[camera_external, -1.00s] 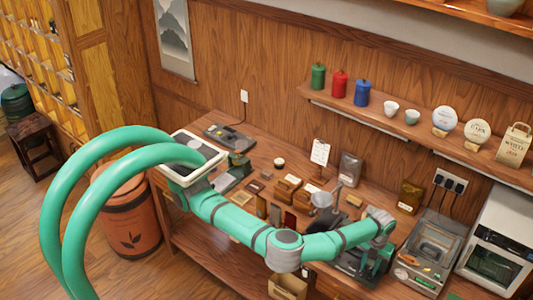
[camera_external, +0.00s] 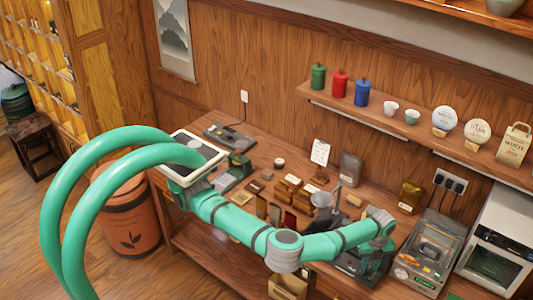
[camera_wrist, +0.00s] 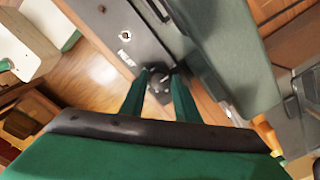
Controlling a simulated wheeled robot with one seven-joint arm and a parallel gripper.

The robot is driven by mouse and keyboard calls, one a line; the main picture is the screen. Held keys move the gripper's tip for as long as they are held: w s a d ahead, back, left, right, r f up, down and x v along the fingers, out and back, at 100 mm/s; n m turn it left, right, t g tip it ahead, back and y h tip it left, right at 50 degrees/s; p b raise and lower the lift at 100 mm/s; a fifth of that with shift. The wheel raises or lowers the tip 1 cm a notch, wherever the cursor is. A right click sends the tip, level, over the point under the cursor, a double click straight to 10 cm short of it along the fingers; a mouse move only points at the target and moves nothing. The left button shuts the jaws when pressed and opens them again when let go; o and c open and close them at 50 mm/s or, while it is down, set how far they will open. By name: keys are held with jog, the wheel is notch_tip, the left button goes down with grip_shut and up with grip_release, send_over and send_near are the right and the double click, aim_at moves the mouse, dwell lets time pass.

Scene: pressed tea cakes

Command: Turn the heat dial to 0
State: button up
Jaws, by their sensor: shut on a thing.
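In the wrist view a small dark heat dial (camera_wrist: 160,84) sits on the grey front panel of a metal machine. My gripper (camera_wrist: 161,78) has its two green fingers on either side of the dial and is shut on it. The dial's pointer and any numbers around it are too small or hidden to read. In the external view my gripper (camera_external: 374,266) hangs at the bench's front edge, to the left of the grey sealing machine (camera_external: 428,250). The dial itself cannot be made out there.
A white oven (camera_external: 497,245) stands right of the machine. Open floor lies in front.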

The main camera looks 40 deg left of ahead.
aim_at(369, 269)
dwell(0.4)
jog(key=o, duration=1)
jog(key=shift+r, duration=0.1)
notch_tip(369, 269, up, 11)
jog(key=shift+f, duration=0.15)
